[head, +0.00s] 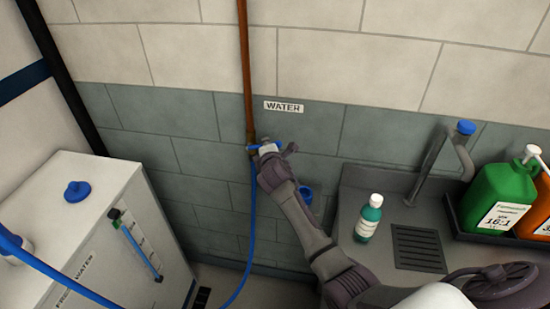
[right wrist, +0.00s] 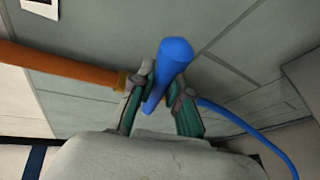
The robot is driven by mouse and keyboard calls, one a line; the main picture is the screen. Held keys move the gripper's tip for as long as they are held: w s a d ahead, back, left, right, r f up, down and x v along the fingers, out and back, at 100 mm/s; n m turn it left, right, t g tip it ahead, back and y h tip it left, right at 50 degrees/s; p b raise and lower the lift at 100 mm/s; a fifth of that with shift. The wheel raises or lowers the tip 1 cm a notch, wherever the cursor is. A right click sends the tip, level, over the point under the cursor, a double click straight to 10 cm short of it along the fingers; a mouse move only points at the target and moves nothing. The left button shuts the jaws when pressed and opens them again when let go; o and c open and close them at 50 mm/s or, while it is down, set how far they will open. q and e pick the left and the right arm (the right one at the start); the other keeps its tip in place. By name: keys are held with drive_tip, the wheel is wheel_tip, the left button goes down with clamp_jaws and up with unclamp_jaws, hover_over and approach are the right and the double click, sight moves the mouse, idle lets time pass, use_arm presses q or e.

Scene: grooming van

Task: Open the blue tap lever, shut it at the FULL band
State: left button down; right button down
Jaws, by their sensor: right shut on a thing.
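The blue tap lever (head: 252,147) sits at the foot of a copper pipe (head: 243,70) on the wall, partly hidden by my right gripper (head: 275,149). In the right wrist view the blue lever (right wrist: 173,62) lies between the two fingers of my right gripper (right wrist: 160,105), which is shut on it. The white fresh water tank (head: 95,235) stands at left. Its slanted sight gauge (head: 140,250) shows a blue column along most of its length, with a dark fitting at the top; the band marks are too small to read. My left gripper is not in view.
A blue hose (head: 252,215) hangs from the tap to the floor. Another blue hose (head: 50,272) runs across the tank. A sink counter (head: 345,215) at right holds a teal bottle (head: 369,218), a faucet (head: 430,165) and a green jug (head: 497,195). A WATER sign (head: 284,107) is above.

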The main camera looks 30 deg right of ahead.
drive_tip(key=shift+a+r+p, duration=0.1)
drive_tip(key=shift+r+p, duration=0.25)
drive_tip(key=shift+n, duration=0.3)
drive_tip(key=c, duration=1.4)
unclamp_jaws()
drive_tip(key=shift+o, duration=1.4)
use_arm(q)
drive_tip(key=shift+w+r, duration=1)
use_arm(e)
drive_tip(key=v, duration=1.2)
